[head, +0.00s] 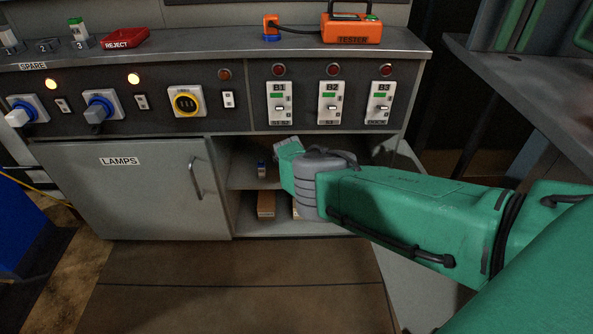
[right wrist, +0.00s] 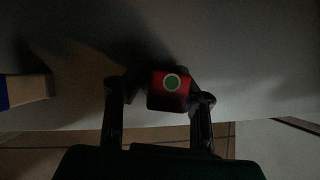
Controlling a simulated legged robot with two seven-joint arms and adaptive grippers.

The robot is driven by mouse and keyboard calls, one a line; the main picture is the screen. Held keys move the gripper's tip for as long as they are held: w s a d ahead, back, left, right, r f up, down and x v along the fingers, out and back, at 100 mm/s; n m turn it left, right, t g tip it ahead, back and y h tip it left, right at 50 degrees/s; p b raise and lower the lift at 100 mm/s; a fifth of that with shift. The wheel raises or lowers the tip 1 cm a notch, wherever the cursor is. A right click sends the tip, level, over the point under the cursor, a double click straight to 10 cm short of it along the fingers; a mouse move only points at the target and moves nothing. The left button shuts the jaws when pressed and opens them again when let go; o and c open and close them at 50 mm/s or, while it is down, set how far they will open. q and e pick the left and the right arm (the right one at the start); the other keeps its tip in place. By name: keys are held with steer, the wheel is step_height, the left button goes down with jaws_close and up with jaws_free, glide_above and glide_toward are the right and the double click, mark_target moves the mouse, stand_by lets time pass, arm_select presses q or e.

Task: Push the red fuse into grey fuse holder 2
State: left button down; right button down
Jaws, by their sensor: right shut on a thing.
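The red fuse (right wrist: 170,91), a red block with a green dot on its end, is between the fingers of my right gripper (right wrist: 158,90) in the right wrist view. The gripper is shut on it, inside a dim space close to a pale surface. In the head view my right arm reaches into the open cabinet bay, and its fingers and the fuse cannot be made out. Grey fuse holder 2 (head: 47,46) stands on the bench top at the upper left, with no fuse seen in it. Holder 3 (head: 80,42) beside it bears a green-topped fuse. My left gripper is out of view.
The open bay's shelf (head: 240,180) holds a small blue-topped item (head: 262,169); a brown block (head: 266,205) lies below. The lamps door (head: 130,190) is shut.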

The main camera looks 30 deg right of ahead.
steer(key=shift+s+d+r+p, duration=0.1)
steer(key=shift+s+r+p, duration=0.05)
steer(key=shift+r+p, duration=0.2)
steer(key=shift+s+d+p, duration=0.1)
steer(key=shift+s+p, duration=0.15)
steer(key=shift+p, duration=0.1)
steer(key=s+d+p, duration=0.2)
steer(key=s+p, duration=0.6)
steer(key=p, duration=0.1)
steer(key=s+d+p, duration=0.3)
steer(key=s+p, duration=0.5)
steer(key=shift+d+p, duration=0.3)
steer(key=shift+p, duration=0.1)
steer(key=shift+s+f, duration=0.1)
steer(key=shift+f, duration=0.05)
